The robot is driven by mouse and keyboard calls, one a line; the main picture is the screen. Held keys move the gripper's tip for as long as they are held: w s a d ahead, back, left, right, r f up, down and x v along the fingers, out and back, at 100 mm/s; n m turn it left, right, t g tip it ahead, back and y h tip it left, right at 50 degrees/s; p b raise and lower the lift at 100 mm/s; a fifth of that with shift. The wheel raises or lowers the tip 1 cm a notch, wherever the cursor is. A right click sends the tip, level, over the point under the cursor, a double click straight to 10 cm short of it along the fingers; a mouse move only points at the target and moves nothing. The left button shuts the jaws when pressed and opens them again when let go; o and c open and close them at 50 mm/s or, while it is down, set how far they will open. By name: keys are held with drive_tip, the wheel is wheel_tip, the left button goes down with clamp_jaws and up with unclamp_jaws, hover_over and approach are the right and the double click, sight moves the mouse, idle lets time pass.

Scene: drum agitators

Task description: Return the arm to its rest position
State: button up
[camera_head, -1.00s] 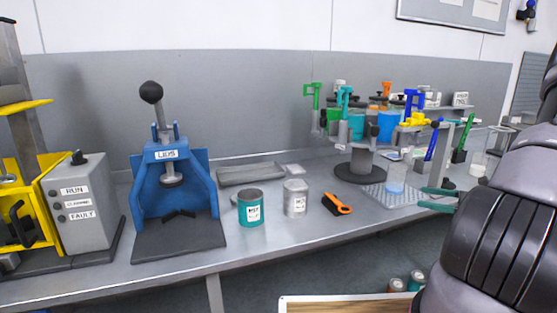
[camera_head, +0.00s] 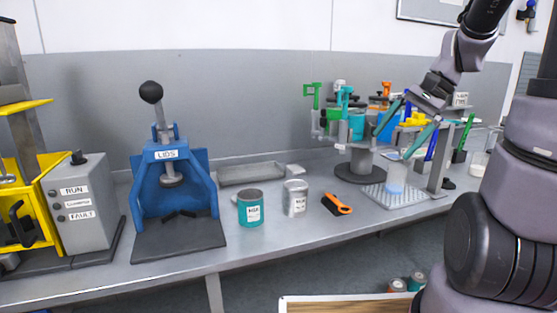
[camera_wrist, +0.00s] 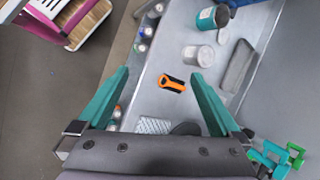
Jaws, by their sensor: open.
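My gripper (camera_head: 396,142) hangs above the right part of the bench in the head view, with two teal fingers pointing down. In the wrist view my gripper (camera_wrist: 160,84) is open, its fingers wide apart with nothing between them in grip. An orange and black tool (camera_wrist: 171,83) lies on the bench below and between the fingers; it also shows in the head view (camera_head: 337,204). My arm reaches in from the right and bends above the bench. The gripper partly hides the colored holders behind it.
A clear beaker (camera_head: 396,181) stands on a perforated tray (camera_head: 375,195) below the gripper. A carousel (camera_head: 358,170) with colored holders is close by. A teal can (camera_head: 250,207), a grey can (camera_head: 295,197) and a blue lid press (camera_head: 174,195) stand left. Bench front is largely clear.

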drive_tip(key=s+a+r+n+t+h, duration=0.3)
drive_tip(key=s+r+n+t, duration=0.2)
drive_tip(key=s+r, duration=0.4)
drive_tip(key=shift+t+h, duration=0.3)
